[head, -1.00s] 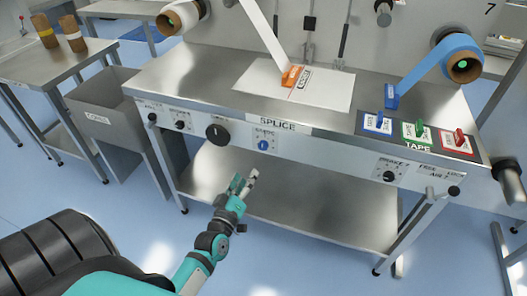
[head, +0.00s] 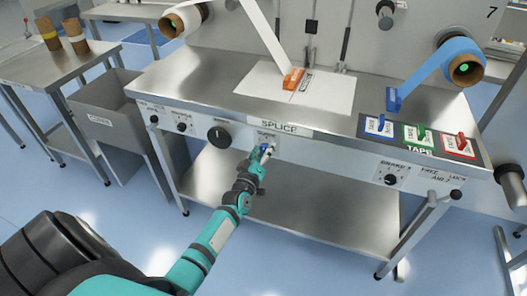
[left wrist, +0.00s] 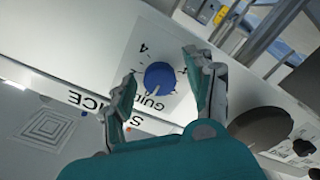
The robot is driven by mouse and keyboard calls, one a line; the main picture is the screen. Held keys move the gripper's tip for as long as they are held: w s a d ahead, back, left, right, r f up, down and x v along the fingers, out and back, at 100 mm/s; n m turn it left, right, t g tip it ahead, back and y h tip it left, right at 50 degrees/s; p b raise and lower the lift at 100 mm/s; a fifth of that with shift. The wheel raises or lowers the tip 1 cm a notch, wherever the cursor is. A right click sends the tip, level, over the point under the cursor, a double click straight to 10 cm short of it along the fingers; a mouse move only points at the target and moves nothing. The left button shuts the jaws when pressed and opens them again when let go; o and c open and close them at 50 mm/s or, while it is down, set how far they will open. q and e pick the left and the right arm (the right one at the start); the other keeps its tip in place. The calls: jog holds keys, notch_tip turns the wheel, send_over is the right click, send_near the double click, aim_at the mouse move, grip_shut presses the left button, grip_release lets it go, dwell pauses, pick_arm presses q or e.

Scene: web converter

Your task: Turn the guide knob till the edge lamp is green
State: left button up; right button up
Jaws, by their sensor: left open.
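The blue guide knob (left wrist: 159,76) sits on a white plate marked GUIDE on the bench's front panel, with its white pointer line toward the printed word in the left wrist view. In the head view my left gripper (head: 265,151) is at this plate and largely hides the knob. In the left wrist view my left gripper (left wrist: 162,68) is open, with one finger on each side of the knob and a visible gap to each. I cannot make out an edge lamp in either view. My right gripper is not in view.
A large black knob (head: 219,136) is left of the guide plate on the same panel. The steel bench top (head: 190,80) carries a white splice sheet (head: 330,94); colored tape tabs stand at the right. A lower shelf (head: 320,205) runs beneath the panel.

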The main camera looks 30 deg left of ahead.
pick_arm(q)
jog(key=c, duration=0.4)
grip_shut()
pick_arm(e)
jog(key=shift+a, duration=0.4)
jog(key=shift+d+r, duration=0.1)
pick_arm(q)
jog(key=shift+m+p, duration=0.5)
jog(key=shift+m, duration=0.5)
jog(key=shift+m+p, duration=0.7)
jog(key=shift+m, duration=1.2)
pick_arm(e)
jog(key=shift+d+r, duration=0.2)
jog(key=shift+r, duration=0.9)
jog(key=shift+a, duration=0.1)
